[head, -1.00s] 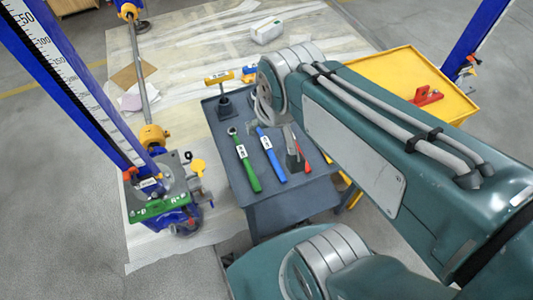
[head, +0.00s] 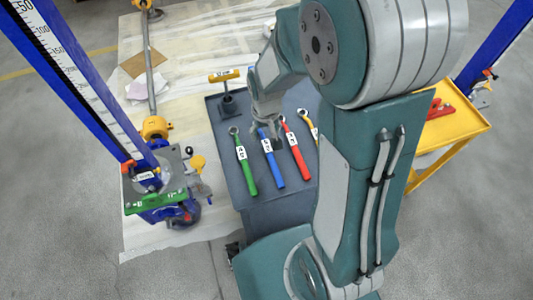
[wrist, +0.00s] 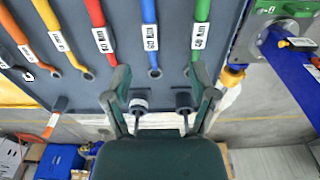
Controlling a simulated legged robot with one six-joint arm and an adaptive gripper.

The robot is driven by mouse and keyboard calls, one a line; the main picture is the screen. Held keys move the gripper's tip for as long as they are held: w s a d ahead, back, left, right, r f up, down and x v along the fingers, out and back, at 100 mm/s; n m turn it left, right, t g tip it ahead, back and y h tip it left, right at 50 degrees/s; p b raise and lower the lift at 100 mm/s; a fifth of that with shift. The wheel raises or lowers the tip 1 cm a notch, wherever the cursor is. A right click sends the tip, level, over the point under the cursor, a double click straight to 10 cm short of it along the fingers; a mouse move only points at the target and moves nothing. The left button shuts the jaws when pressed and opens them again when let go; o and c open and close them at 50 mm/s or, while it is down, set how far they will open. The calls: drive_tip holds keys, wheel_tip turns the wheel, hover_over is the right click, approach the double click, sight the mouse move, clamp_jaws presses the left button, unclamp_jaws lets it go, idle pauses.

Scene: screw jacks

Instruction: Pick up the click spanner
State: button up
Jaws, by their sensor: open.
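Several spanners with coloured handles and white labels lie side by side on a dark grey tray table (head: 222,140). I see a green spanner (head: 244,165), a blue spanner (head: 270,160), a red spanner (head: 295,146) and a partly hidden yellow one (head: 313,127). I cannot tell which is the click spanner. The wrist view shows the green (wrist: 200,38), blue (wrist: 150,37) and red (wrist: 100,32) handles, with orange and yellow ones further left. My gripper (wrist: 165,88) is open and empty. Its fingers appear over the table near the blue and green spanners' ends.
A yellow-handled T-shaped tool (head: 224,77) stands at the table's back left corner. A blue screw jack column (head: 95,100) with a green-edged base (head: 160,202) is at left. A yellow table (head: 460,135) with a red part stands at right.

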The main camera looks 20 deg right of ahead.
hover_over(271, 156)
drive_tip(key=shift+g, duration=0.3)
wheel_tip(271, 156, down, 4)
drive_tip(key=shift+w+f, duration=0.1)
drive_tip(key=shift+f, duration=0.1)
drive_tip(key=f, duration=0.2)
drive_tip(key=a+f, duration=0.1)
drive_tip(key=f, duration=0.2)
drive_tip(key=shift+a, duration=0.15)
drive_tip(key=f, duration=0.1)
drive_tip(key=d+f, duration=0.1)
drive_tip(key=f, duration=0.2)
drive_tip(key=shift+d+f, duration=0.1)
drive_tip(key=shift+d, duration=0.25)
drive_tip(key=shift+a+f, duration=0.2)
drive_tip(key=shift+f, duration=0.4)
drive_tip(key=shift+a, duration=0.15)
drive_tip(key=shift+c, duration=1.3)
clamp_jaws()
